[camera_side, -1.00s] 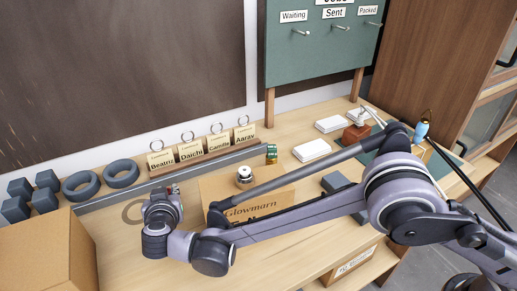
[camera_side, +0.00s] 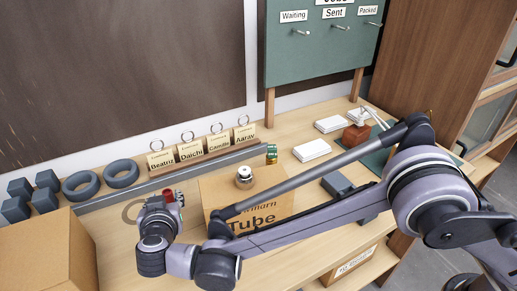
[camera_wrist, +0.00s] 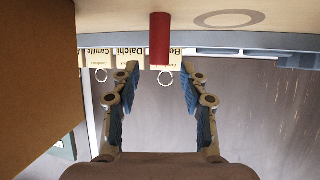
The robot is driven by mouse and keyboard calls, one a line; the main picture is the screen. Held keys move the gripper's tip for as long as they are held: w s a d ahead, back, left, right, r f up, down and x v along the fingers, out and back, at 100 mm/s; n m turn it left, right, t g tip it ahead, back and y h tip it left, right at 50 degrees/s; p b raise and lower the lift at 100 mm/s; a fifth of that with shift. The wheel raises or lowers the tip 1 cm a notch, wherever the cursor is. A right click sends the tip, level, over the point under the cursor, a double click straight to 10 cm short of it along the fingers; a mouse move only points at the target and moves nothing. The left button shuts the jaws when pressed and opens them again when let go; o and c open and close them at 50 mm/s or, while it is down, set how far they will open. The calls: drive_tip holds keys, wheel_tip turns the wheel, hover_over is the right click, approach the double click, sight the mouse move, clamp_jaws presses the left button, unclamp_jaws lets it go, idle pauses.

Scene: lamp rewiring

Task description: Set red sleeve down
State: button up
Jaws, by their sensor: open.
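The red sleeve (camera_wrist: 160,38) is a plain red cylinder. In the wrist view, which is upside down, it stands upright on the pale wooden tabletop, just beyond my fingertips. My gripper (camera_wrist: 160,74) is open, with a finger on each side and a clear gap between each and the sleeve. In the side view a bit of the red sleeve (camera_side: 168,195) shows behind my gripper (camera_side: 172,200); its lower part is hidden. A grey ring outline (camera_wrist: 228,18) is on the tabletop beside the sleeve, not around it.
A cardboard box lettered "Tube" (camera_side: 270,207) stands right of my gripper, with a round metal-and-white part (camera_side: 244,177) at its top. A grey rail (camera_side: 105,200) and name cards (camera_side: 190,150) lie behind. Another cardboard box (camera_side: 50,250) is at front left.

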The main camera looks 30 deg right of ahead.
drive_tip(key=v, duration=0.7)
drive_tip(key=shift+s, duration=0.15)
drive_tip(key=shift+r, duration=0.1)
drive_tip(key=shift+n+g, duration=0.6)
drive_tip(key=shift+n, duration=0.1)
drive_tip(key=w+d+r, duration=0.1)
drive_tip(key=d, duration=0.2)
drive_tip(key=w+d+r, duration=0.2)
drive_tip(key=d, duration=0.1)
drive_tip(key=w+d+r, duration=0.1)
drive_tip(key=d+r, duration=0.1)
drive_tip(key=d, duration=0.2)
drive_tip(key=shift+w+r, duration=0.2)
drive_tip(key=shift+w, duration=0.2)
drive_tip(key=s+d+r+g, duration=0.2)
drive_tip(key=d+r+g, duration=0.1)
drive_tip(key=d, duration=1.4)
drive_tip(key=s+d+f+n+g+y, duration=0.1)
drive_tip(key=s+d+f, duration=0.3)
drive_tip(key=s+d, duration=1.4)
drive_tip(key=shift+s+y, duration=0.4)
drive_tip(key=shift+y, duration=0.4)
drive_tip(key=shift+d, duration=0.15)
